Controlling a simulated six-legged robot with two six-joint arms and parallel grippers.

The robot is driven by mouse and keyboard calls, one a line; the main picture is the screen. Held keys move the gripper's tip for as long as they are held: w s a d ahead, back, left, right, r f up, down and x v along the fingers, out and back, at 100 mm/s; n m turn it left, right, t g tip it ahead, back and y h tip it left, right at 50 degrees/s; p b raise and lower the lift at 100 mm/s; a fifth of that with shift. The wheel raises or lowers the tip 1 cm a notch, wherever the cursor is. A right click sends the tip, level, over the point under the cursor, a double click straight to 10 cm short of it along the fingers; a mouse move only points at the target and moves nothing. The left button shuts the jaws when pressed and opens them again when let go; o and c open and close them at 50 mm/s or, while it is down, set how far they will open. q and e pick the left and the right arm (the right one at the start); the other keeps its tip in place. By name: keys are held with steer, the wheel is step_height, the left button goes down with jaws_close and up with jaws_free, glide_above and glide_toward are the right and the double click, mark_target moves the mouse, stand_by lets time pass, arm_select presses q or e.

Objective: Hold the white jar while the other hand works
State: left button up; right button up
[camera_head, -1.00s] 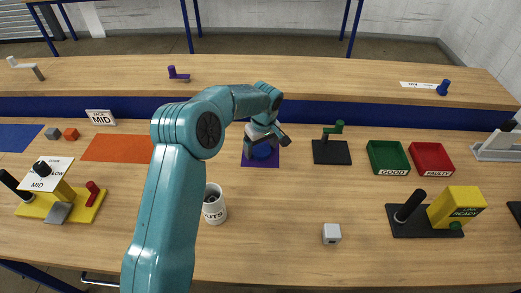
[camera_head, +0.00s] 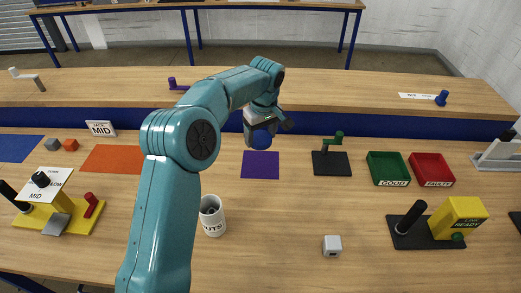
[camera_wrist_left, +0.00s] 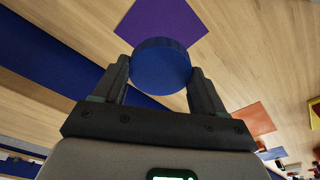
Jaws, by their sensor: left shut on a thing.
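My left gripper (camera_head: 262,127) is shut on a blue round thing (camera_head: 260,139), held in the air above the back part of the table near the purple mat (camera_head: 260,166). In the left wrist view the blue round thing (camera_wrist_left: 161,66) sits between the two dark fingers (camera_wrist_left: 161,88), with the purple mat (camera_wrist_left: 160,22) beyond it. I see no white body on it, so I cannot tell whether it is the white jar. A white cup marked NUTS (camera_head: 212,222) stands on the table beside my left arm. My right gripper is not in view.
A green GOOD tray (camera_head: 388,168) and red FAULTY tray (camera_head: 432,168) stand at the right, near a yellow-and-black fixture (camera_head: 458,218). A yellow fixture (camera_head: 75,215) stands at left. The table's middle is mostly clear.

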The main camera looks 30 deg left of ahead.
mark_target(261, 138)
arm_select(q)
step_height(261, 138, up, 10)
steer(key=p, duration=0.1)
steer(key=shift+p, duration=0.3)
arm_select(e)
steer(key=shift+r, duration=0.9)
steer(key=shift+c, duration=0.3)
arm_select(q)
steer(key=s+d+f+m, duration=0.3)
steer(key=d+f+m, duration=0.1)
steer(key=d, duration=0.1)
steer(key=s+d+f+m, duration=0.4)
steer(key=d+f, duration=0.1)
steer(key=s+d+f+m+h, duration=0.1)
steer(key=s+d+f+m, duration=0.3)
steer(key=d+m, duration=0.1)
steer(key=shift+s+d+f+t, duration=0.1)
steer(key=shift+d+f+t, duration=0.3)
steer(key=shift+d, duration=0.1)
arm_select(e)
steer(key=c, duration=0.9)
arm_select(q)
steer(key=shift+s, duration=0.1)
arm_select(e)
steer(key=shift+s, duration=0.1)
